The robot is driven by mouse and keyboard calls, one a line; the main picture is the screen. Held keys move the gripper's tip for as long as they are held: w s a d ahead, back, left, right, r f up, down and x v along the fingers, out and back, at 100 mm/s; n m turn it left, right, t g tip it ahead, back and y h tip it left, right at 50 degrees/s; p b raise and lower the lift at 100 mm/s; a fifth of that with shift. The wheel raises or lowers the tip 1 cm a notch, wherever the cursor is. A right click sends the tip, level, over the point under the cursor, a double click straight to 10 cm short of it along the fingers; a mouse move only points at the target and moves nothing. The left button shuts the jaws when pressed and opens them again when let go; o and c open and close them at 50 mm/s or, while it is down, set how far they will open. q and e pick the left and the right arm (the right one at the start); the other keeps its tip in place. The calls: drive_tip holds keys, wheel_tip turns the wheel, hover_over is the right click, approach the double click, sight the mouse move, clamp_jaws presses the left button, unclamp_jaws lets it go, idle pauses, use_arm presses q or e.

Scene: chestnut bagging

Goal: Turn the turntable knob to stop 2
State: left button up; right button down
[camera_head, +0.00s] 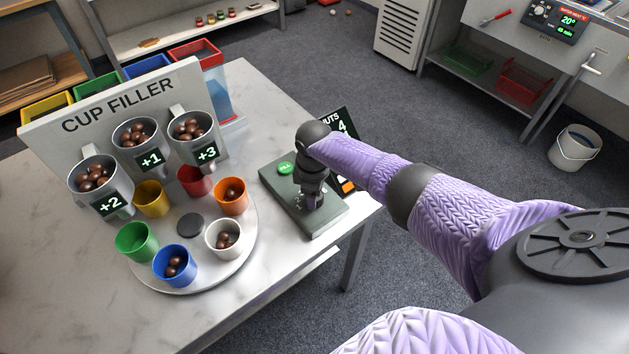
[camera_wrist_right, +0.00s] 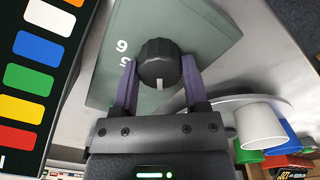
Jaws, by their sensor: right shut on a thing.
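The control box (camera_head: 285,205) is a grey-green slab on the table, with a green button (camera_head: 285,168). Its black round knob (camera_wrist_right: 158,62) has a white mark pointing toward my wrist in the right wrist view. The digits 6 and 5 show on the panel beside it. My right gripper (camera_wrist_right: 160,75) is shut on the knob, one finger on each side. In the head view my right gripper (camera_head: 312,200) points down and hides the knob. The white turntable (camera_head: 185,285) carries yellow, red, orange, white, blue and green cups. My left gripper is not in view.
The cup filler (camera_head: 120,103) stands behind the turntable, with three chutes of chestnuts labelled +2, +1 and +3. Orange (camera_head: 231,203), white (camera_head: 218,244) and blue cups (camera_head: 174,274) hold chestnuts. A dark display (camera_head: 346,125) stands at the table's right edge, partly behind my arm.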

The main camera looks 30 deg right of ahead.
drive_tip(key=shift+n, duration=1.1)
drive_tip(key=shift+c, duration=0.5)
unclamp_jaws()
wheel_tip(320, 180, up, 10)
drive_tip(key=p, duration=0.5)
drive_tip(key=shift+s+a, duration=0.1)
drive_tip(key=shift+a, duration=0.05)
